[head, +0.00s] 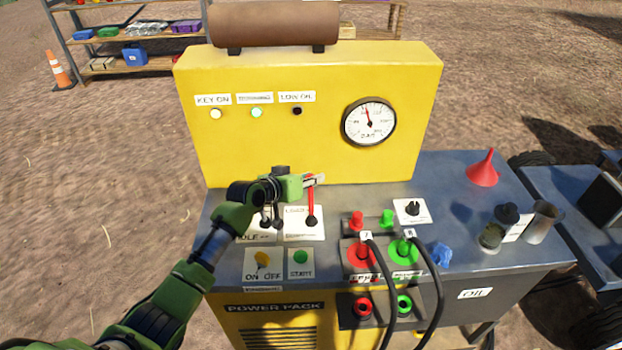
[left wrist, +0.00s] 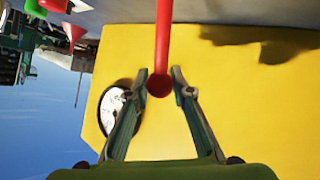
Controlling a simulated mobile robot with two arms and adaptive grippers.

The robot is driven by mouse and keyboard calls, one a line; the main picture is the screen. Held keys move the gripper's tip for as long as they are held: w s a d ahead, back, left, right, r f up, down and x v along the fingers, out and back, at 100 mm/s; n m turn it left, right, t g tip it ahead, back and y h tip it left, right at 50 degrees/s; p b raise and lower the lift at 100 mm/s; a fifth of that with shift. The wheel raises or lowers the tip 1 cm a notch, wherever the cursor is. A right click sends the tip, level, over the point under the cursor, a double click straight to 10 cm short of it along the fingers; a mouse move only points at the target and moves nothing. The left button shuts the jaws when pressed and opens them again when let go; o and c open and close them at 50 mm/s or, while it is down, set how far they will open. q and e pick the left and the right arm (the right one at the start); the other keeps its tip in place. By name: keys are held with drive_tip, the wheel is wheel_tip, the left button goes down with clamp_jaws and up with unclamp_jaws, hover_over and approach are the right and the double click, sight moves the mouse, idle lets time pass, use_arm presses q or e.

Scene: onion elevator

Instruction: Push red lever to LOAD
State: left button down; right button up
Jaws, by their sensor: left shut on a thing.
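The red lever (head: 310,203) stands nearly upright from a white label plate (head: 296,235) on the power pack's grey top. My left gripper (head: 312,181) reaches in from the left and is shut on the lever near its top end. In the left wrist view, the red lever (left wrist: 162,45) runs down between the two fingertips (left wrist: 160,82), with its round end between them. The label beside the lever is partly covered, so I cannot read all of it. A dark lever (head: 265,220) beside it is partly hidden by my gripper. My right gripper is not in view.
The yellow panel (head: 270,150) with a gauge (head: 369,123) rises behind the lever. Red and green connectors with black hoses (head: 436,285) stand to the right. A red funnel (head: 483,170) and a metal cup (head: 543,222) sit farther right.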

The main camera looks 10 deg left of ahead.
use_arm(q)
drive_tip(key=c, duration=1.8)
unclamp_jaws()
drive_tip(key=shift+o, duration=0.2)
drive_tip(key=shift+w, duration=0.15)
drive_tip(key=v, duration=1.2)
